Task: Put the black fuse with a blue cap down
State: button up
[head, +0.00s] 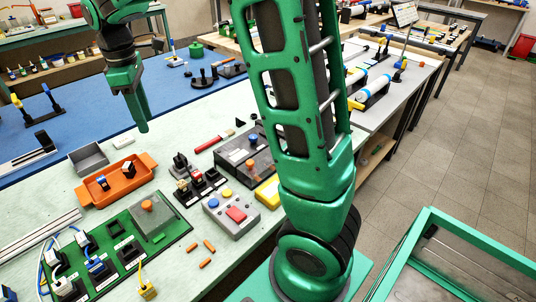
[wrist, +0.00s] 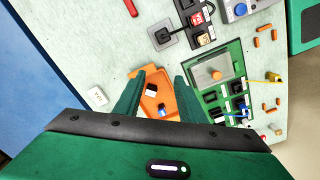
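My gripper (wrist: 160,80) is open with nothing between its fingers in the wrist view. In the head view my gripper (head: 142,127) hangs above the pale green bench, beyond an orange tray. The orange tray (head: 143,184) also shows between and below the fingers in the wrist view (wrist: 154,76). Two small blocks lie in it. One shows blue and white in the wrist view (wrist: 163,112) and may be the blue-capped fuse. The other is black and white (wrist: 151,91).
A green board (head: 178,237) with sockets, plugs and cables stands near the tray. A grey bin (head: 88,159), a grey button box (head: 231,214) and a dark switch block (head: 201,186) stand nearby. A white block (wrist: 97,96) lies left of the fingers.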

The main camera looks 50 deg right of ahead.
jog(key=s+d+r+m, duration=0.1)
jog(key=s+d+m, duration=0.4)
jog(key=s+d, duration=0.35)
jog(key=s+d+f+m, duration=0.2)
jog(key=s+d+m, duration=0.1)
jog(key=s, duration=0.5)
jog(key=s+d+f+m, duration=0.2)
jog(key=s+m, duration=0.3)
jog(key=s, duration=0.4)
jog(key=s+d+f+m, duration=0.1)
jog(key=s+d+m, duration=0.3)
jog(key=s, duration=0.5)
jog(key=shift+d+f+m+y, duration=0.3)
jog(key=shift+d+f, duration=0.1)
jog(key=shift+d, duration=0.2)
